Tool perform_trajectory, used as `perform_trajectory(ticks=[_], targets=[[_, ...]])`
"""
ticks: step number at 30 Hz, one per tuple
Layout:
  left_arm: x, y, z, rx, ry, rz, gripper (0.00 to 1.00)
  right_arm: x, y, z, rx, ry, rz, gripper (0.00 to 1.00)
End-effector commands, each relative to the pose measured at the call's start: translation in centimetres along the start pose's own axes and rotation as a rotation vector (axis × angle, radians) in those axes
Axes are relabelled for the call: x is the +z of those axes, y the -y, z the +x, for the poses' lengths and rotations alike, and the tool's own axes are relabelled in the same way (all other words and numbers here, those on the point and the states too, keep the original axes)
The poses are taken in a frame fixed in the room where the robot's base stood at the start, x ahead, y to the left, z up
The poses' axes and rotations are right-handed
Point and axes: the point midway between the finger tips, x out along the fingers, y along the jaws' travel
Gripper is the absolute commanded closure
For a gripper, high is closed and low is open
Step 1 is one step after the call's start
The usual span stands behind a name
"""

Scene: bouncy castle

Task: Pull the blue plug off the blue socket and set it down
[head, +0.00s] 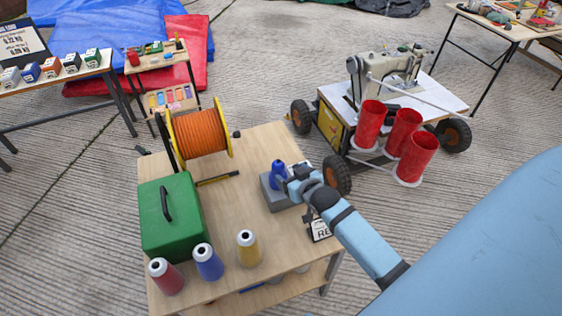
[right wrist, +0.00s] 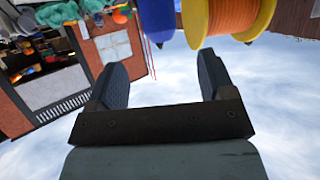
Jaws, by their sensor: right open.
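The blue plug (head: 278,168) stands upright over a grey block (head: 276,200) on the wooden workbench. The blue socket is not clearly distinct below it; my gripper hides part of that area. My right gripper (head: 287,180) reaches in from the right, close beside the plug at its right side. In the right wrist view its two fingers (right wrist: 161,68) are apart with nothing between them, and a blue shape (right wrist: 158,20), apparently the plug, shows beyond the gap at the top. I cannot tell whether a finger touches it. My left gripper is not in view.
The bench holds an orange cable reel (head: 200,132), a green case (head: 172,217), a dark and yellow tool (head: 217,179) and cones of red, blue and yellow thread (head: 248,249). A cart with red cylinders (head: 403,130) stands behind right. The bench's middle is mostly clear.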

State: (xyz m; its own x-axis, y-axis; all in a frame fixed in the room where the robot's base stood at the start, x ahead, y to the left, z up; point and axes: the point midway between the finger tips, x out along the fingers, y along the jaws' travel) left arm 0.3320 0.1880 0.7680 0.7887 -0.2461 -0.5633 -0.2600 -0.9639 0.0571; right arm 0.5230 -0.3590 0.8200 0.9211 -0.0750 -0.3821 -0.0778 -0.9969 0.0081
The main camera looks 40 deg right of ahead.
Motion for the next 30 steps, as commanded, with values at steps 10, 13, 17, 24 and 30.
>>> perform_trajectory(ticks=[10, 13, 17, 24, 30], targets=[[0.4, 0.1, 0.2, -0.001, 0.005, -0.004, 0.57, 0.0, 0.0, 6.5, 0.000, -0.001, 0.000, 0.24], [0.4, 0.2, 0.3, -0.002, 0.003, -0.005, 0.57, 0.0, 0.0, 7.7, -0.001, 0.000, 0.000, 0.24], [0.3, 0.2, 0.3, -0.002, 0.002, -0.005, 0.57, 0.1, 0.0, 8.5, -0.001, 0.001, -0.001, 0.24], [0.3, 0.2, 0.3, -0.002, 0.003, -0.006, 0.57, 0.0, 0.0, 8.8, -0.001, 0.001, -0.001, 0.24], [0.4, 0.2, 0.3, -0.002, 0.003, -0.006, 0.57, 0.0, 0.0, 8.7, -0.001, 0.000, -0.001, 0.50]])
